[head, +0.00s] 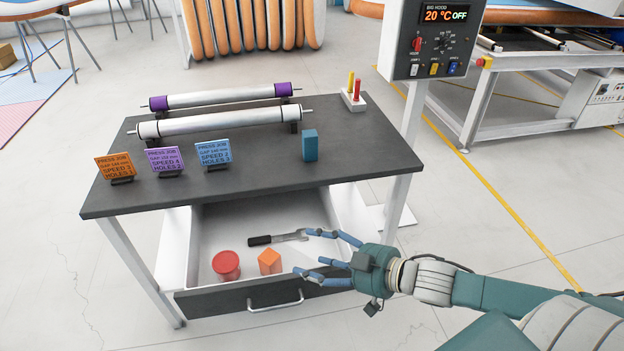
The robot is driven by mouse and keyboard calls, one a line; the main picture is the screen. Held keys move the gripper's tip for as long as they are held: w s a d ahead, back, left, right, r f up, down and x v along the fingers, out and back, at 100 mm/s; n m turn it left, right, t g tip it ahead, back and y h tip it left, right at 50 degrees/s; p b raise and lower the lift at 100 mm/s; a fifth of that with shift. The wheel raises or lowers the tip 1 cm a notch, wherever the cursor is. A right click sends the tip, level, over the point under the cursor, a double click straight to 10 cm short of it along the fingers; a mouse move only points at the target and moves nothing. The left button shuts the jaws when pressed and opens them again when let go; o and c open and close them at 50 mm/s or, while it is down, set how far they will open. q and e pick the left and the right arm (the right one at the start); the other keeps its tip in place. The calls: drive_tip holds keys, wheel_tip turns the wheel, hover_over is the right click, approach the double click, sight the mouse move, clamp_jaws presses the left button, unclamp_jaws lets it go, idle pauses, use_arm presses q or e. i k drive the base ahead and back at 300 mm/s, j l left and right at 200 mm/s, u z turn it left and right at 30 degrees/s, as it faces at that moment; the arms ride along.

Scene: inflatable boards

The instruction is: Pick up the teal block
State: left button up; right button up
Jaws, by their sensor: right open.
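The teal block (310,145) stands upright on the dark tabletop (262,160), near its front edge and right of the middle. My right gripper (302,252) comes in from the right, in front of the table and below the block in the picture. Its fingers are spread open and empty, over the right part of the open drawer (210,303). The gripper is apart from the block, and nothing covers the block. My left gripper is not in view.
The drawer holds a red round container (226,265), an orange block (269,262) and a black-handled tool (278,238). Cards (213,153) stand left of the teal block. Two rollers (218,122) lie behind. A control box (437,40) on a post rises at the right.

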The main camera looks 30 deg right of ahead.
sight(309, 136)
drive_tip(key=i+j+z, duration=0.25)
drive_tip(key=i+z, duration=0.2)
drive_tip(key=i+j+z, duration=0.55)
drive_tip(key=j+z, duration=0.3)
